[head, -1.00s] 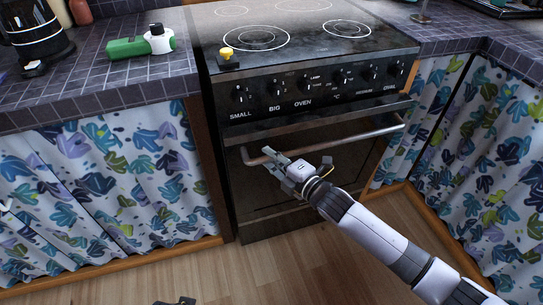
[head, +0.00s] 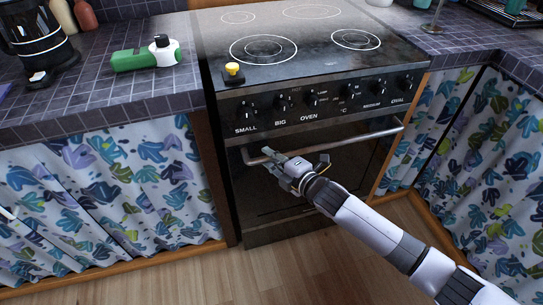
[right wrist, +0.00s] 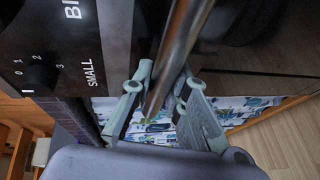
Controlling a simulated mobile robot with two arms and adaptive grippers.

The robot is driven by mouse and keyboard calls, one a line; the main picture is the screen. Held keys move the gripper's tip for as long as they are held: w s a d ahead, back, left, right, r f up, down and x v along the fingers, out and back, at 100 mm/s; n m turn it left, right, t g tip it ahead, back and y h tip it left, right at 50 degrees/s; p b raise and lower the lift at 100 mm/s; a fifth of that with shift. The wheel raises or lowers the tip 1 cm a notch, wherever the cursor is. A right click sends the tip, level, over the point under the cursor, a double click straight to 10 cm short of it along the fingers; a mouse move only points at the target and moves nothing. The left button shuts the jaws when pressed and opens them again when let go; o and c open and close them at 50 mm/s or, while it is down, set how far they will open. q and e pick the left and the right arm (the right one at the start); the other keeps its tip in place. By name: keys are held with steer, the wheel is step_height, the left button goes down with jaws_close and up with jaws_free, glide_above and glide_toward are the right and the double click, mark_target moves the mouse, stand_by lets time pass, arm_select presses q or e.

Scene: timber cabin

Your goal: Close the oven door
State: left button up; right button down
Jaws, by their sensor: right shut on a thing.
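The oven (head: 300,120) stands between two counters. Its dark door (head: 290,200) looks flush, or nearly flush, with the front under the knob panel; any thin gap is too small to tell. The metal bar handle (head: 350,137) runs across the top of the door. My right gripper (head: 271,156) is shut on the left end of this handle. In the right wrist view the handle (right wrist: 178,45) passes between the two fingers (right wrist: 160,92). My left gripper is out of view.
A yellow-topped item (head: 233,73) sits at the cooktop's front left corner. A green and white bottle (head: 146,56) lies on the left counter, near a dark coffee maker (head: 38,40). Patterned curtains (head: 105,190) hang on both sides. The wooden floor (head: 215,275) before the oven is clear.

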steer(key=c, duration=1.9)
jaws_free()
steer(key=shift+w+r, duration=0.3)
steer(key=shift+r, duration=0.05)
steer(key=shift+c, duration=0.2)
steer(key=shift+o, duration=1.3)
steer(key=shift+w+a+f, duration=0.15)
steer(key=shift+f, duration=0.05)
steer(key=shift+o, duration=0.7)
steer(key=shift+s, duration=0.2)
steer(key=v, duration=1.2)
steer(key=shift+w, duration=0.1)
